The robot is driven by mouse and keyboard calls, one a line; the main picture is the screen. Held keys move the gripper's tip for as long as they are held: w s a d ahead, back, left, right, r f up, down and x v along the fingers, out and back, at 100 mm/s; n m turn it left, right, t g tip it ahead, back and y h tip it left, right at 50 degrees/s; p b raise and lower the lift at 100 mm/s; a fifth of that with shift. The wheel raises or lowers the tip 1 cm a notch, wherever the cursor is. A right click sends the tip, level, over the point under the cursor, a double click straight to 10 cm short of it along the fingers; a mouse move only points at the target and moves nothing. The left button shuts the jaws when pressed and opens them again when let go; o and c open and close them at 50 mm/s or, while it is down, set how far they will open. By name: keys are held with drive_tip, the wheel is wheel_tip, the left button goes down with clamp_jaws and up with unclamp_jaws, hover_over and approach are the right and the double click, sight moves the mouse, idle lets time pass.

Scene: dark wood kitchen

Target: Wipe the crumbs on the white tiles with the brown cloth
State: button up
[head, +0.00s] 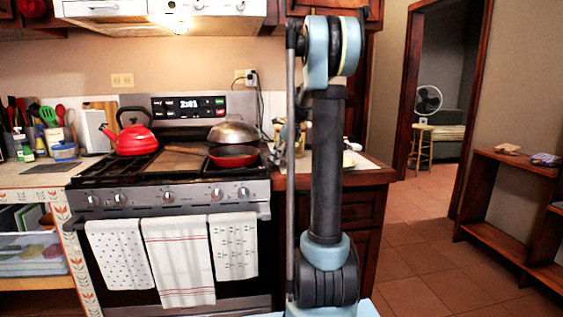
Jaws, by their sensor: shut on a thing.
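My arm (327,165) stands upright in the right middle of the head view and blocks part of the counter behind it. I cannot make out my gripper; it appears hidden behind the arm. Pale tiles (362,163) show on the wood-edged counter right of the stove, partly covered by my arm. I cannot make out crumbs on them. The brown cloth cannot be identified. Small greyish and tan shapes (281,143) show just left of the arm, too unclear to name.
A stove (172,197) with a red kettle (134,139) and a red pan (233,156) stands left of my arm. Towels (180,262) hang on its oven door. Utensils (52,116) crowd the left counter. The floor (430,255) at the right is clear, beside a wooden shelf (515,163).

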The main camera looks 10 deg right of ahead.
drive_tip(key=shift+r, duration=2.25)
drive_tip(key=shift+r, duration=0.1)
drive_tip(key=shift+r, duration=1.4)
drive_tip(key=shift+s, duration=0.1)
